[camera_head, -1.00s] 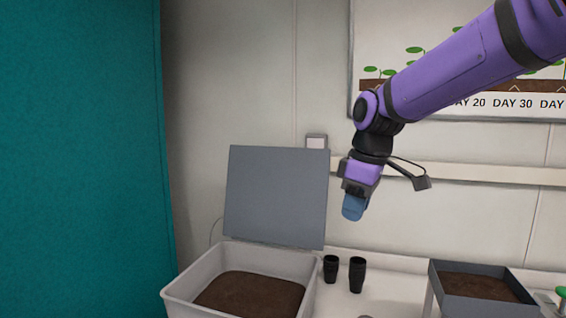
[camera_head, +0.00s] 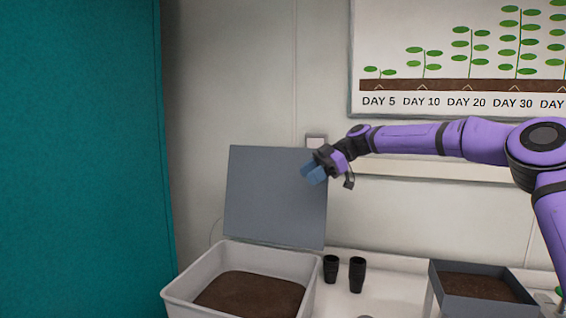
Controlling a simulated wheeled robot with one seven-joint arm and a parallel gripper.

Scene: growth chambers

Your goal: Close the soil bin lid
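The soil bin (camera_head: 186,295) is a white box with brown soil (camera_head: 250,293) in it, at the bottom left of the head view. Its grey lid (camera_head: 270,200) stands open and nearly upright along the bin's back edge.
Two black cups (camera_head: 330,269) (camera_head: 357,275) stand on the white counter (camera_head: 390,295) right of the bin. A grey tray (camera_head: 478,311) of soil is further right. A teal panel (camera_head: 80,160) fills the left side. A plant growth poster (camera_head: 460,100) hangs on the back wall.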

